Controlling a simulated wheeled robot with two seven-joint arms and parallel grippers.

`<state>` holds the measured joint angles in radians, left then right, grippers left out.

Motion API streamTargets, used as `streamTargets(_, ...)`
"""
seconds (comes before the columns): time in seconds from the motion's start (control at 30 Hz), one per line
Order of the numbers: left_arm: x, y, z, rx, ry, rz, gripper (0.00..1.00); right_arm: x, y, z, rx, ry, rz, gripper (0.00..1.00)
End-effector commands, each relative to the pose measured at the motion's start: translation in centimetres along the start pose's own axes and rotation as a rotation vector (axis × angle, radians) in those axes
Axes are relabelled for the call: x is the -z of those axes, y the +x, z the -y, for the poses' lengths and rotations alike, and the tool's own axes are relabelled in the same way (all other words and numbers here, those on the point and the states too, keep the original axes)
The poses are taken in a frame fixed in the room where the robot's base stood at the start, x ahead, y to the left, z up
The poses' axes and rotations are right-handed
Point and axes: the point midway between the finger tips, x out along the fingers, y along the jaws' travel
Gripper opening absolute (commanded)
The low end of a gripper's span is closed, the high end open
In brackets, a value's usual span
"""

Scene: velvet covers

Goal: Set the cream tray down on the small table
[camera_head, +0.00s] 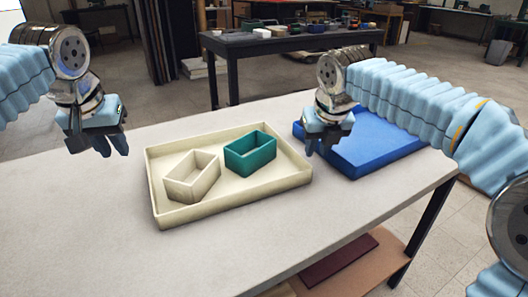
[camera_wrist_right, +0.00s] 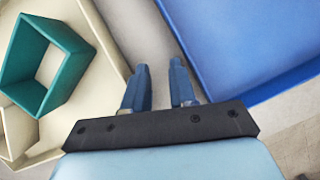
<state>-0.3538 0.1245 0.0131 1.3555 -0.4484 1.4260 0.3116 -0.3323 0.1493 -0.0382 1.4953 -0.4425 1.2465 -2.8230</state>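The cream tray (camera_head: 235,198) lies flat on the near pale-topped table (camera_head: 80,225). Inside it are a cream box (camera_head: 180,187) on the left and a teal box (camera_head: 243,160) on the right. My left gripper (camera_head: 112,153) hangs above the table, left of the tray and apart from it; whether its fingers are parted is hard to see. My right gripper (camera_head: 322,153) is just beyond the tray's right edge, between it and a blue tray. In the right wrist view the right gripper's fingers (camera_wrist_right: 160,80) are parted with nothing between them.
The blue tray (camera_head: 375,150) lies at the right of the near table, close to my right gripper. A dark table (camera_head: 270,42) with small items stands behind. A lower shelf (camera_head: 350,270) shows under the near table. The near table's left and front are clear.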

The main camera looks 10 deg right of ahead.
Motion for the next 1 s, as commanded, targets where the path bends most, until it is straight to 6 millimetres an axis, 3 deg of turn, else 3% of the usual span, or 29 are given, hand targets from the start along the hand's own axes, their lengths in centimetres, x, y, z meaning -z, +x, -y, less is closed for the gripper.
streamTargets(0.2,0.1,-4.3,-0.1,0.000,0.000,-0.002,0.26,0.0,0.0,0.0,0.000,0.000,0.000,0.26)
streamTargets(0.43,0.0,-5.8,0.0,0.001,0.000,0.000,0.26,-0.1,-0.9,0.0,0.000,0.000,0.002,0.26)
streamTargets(0.8,0.0,-5.8,0.0,0.000,0.000,0.000,0.26,-0.1,-8.7,-0.1,-0.002,-0.001,0.003,0.26)
streamTargets(1.0,0.0,-5.8,0.0,0.000,0.000,0.000,0.26,0.0,-11.4,0.0,0.000,-0.001,0.001,0.26)
